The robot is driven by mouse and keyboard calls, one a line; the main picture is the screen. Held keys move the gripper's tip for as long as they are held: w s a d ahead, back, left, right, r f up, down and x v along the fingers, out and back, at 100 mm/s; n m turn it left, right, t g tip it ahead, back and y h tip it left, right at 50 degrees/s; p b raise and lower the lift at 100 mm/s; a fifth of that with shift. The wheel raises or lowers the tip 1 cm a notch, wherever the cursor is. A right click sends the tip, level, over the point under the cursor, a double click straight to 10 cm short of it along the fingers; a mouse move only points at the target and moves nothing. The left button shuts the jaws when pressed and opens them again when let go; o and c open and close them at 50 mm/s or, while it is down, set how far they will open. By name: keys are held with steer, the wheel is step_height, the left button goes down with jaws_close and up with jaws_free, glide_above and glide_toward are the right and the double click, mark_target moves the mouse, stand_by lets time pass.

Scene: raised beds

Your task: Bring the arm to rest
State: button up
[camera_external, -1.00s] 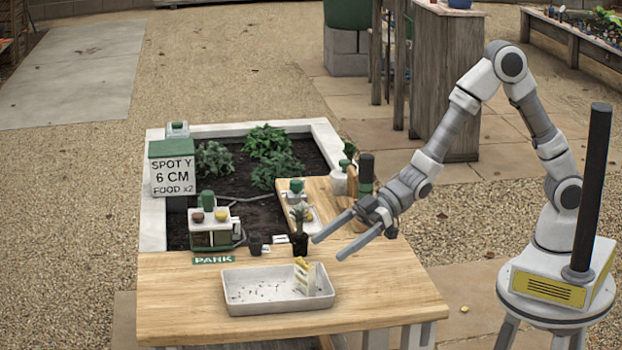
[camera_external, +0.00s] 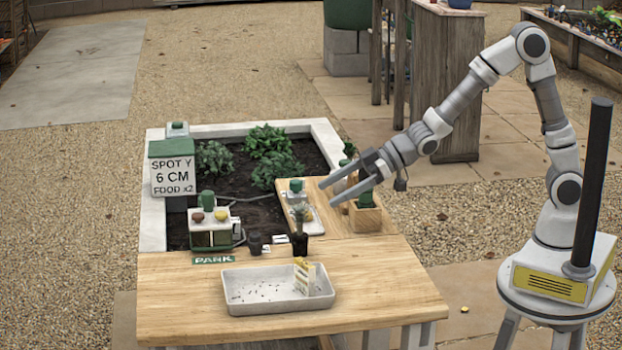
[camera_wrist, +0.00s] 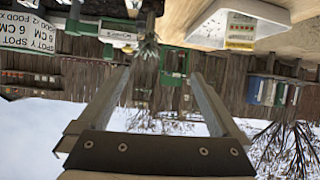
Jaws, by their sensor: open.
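My gripper (camera_external: 328,194) is open and empty. It hangs in the air above the right part of the wooden bench, pointing left. In the wrist view its two fingers (camera_wrist: 160,75) stand apart with nothing between them up close. My arm reaches in from the right, with its elbow high. A small potted plant (camera_external: 300,222) stands on the bench below and left of the fingers. A wooden block holder (camera_external: 366,218) with a green item stands below the wrist.
A white tray (camera_external: 250,305) with a pale yellow-topped piece lies at the bench front. A sign (camera_external: 173,176) reads "SPOT Y 6 CM". A planted bed (camera_external: 235,220) lies behind. A dark post (camera_external: 593,185) stands beside my base.

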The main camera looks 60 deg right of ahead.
steer(key=d+r+m+h, duration=0.1)
steer(key=d+r, duration=0.1)
steer(key=d, duration=0.3)
steer(key=w+d+r+m+t+h, duration=0.1)
steer(key=d+r+m+h, duration=0.1)
steer(key=d, duration=0.4)
steer(key=w+d+r+m+t+h, duration=0.1)
steer(key=d+r+h, duration=0.1)
steer(key=d, duration=0.4)
steer(key=shift+w+d+r+m, duration=0.1)
steer(key=shift+d+r+m, duration=0.2)
steer(key=shift+r, duration=0.3)
steer(key=s+d+m+g+h, duration=0.2)
steer(key=s+d+m+h, duration=0.25)
steer(key=s+d, duration=0.95)
steer(key=s+d+f+m+g+b, duration=0.1)
steer(key=s+d+f+g, duration=0.15)
steer(key=s, duration=0.85)
step_height(320, 180, up, 18)
steer(key=p, duration=1.6)
steer(key=shift+w+d+f+p, duration=0.15)
steer(key=shift+w+f+p, duration=0.05)
steer(key=shift+w+p, duration=0.2)
